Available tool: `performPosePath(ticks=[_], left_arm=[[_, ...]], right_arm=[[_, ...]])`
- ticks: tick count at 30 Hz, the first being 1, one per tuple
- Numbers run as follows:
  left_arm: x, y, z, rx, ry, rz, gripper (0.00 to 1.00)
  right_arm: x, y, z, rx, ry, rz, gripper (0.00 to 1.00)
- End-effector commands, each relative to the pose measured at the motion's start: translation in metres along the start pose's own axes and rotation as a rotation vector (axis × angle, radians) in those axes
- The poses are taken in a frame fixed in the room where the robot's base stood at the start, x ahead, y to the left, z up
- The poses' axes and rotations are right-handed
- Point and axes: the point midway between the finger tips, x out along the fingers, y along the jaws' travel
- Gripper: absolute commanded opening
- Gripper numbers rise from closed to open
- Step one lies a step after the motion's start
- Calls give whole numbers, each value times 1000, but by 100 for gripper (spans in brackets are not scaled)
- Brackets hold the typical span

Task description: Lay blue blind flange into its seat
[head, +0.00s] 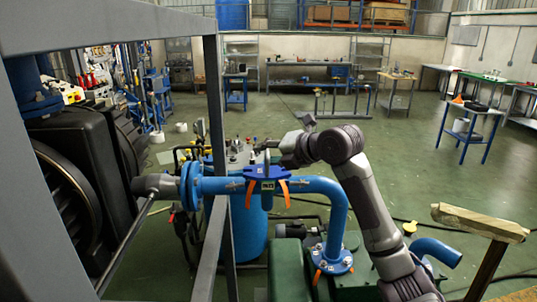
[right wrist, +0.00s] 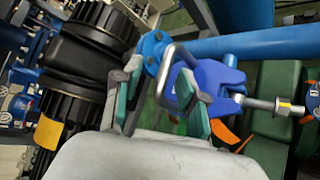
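A blue plate-like piece (head: 268,172) with orange tabs sits on the horizontal blue pipe (head: 315,185) in the head view. The right wrist view shows a broad, notched blue piece (right wrist: 218,78) and a smaller round blue part with bolt holes (right wrist: 152,46). A bent metal handle (right wrist: 178,50) rises in front of them. I cannot tell for certain which blue piece is the blind flange or how it sits. My right gripper (right wrist: 158,82) has its fingers apart, with the handle between them. It is just above the pipe in the head view (head: 281,152).
A grey metal frame (head: 212,120) stands close on the left, before black machinery (head: 80,165). A flanged pipe joint (head: 190,187) lies left of the plate. A wooden-topped post (head: 480,222) stands at right. Green floor is open behind.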

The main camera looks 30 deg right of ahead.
Motion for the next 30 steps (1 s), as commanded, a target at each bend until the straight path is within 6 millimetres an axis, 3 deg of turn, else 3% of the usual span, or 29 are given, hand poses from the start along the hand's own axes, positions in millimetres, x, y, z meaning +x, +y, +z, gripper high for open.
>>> performPosePath(ticks=[6,10,24,30], left_arm=[[0,0,2,0,-2,0,35],[0,0,2,0,-2,0,35],[0,0,0,1,0,0,35],[0,0,0,1,0,0,35]], right_arm=[[1,-3,-2,1,5,-7,42],[-8,-3,0,-1,0,-6,42],[-99,-1,-1,-3,0,-6,42],[-118,-1,-1,-1,1,-3,42]])
